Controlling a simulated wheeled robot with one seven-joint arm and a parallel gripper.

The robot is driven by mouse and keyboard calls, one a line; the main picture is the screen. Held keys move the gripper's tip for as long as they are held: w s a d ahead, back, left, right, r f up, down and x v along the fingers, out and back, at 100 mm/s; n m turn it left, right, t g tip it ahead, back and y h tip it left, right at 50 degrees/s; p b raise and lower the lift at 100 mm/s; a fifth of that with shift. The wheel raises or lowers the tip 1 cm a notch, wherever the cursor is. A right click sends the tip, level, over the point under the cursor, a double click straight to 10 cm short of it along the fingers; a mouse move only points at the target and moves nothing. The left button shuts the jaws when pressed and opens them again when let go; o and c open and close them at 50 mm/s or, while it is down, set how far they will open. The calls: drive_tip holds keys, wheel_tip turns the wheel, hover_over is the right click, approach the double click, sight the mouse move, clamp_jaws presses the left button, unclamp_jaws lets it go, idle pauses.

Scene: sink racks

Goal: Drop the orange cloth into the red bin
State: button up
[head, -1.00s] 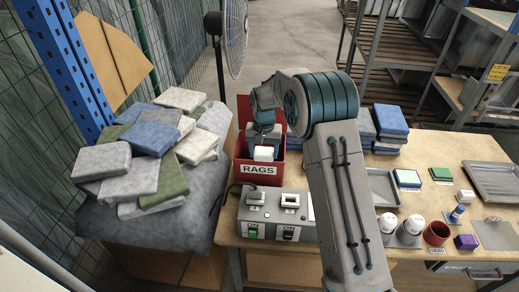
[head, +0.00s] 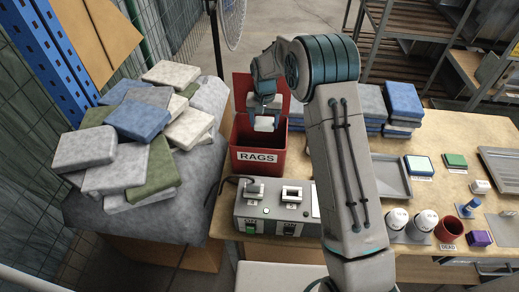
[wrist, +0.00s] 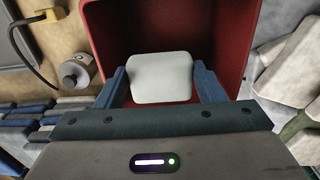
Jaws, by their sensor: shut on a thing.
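The red bin (head: 241,162), labelled RAGS, stands at the left end of the table. My gripper (head: 265,112) points down at its mouth. My gripper (wrist: 160,88) is shut on a pale, whitish folded piece (wrist: 161,76), held between its two blue fingers. The piece also shows in the head view (head: 265,124), within the outline of the bin's opening. How far it is above or below the rim is hard to tell. In the wrist view the red bin (wrist: 104,35) surrounds the far part of the piece. No orange cloth shows in these frames.
A grey switch box (head: 275,211) with a cable sits right in front of the bin. A pile of folded cloths (head: 140,140) lies on the left. Blue stacks (head: 402,103) and a metal tray (head: 388,176) are on the right. A fan (head: 231,20) stands behind.

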wheel_tip(320, 180, down, 2)
drive_tip(key=o, duration=1)
drive_tip(key=shift+o, duration=0.2)
wheel_tip(320, 180, up, 14)
drive_tip(key=b, duration=0.3)
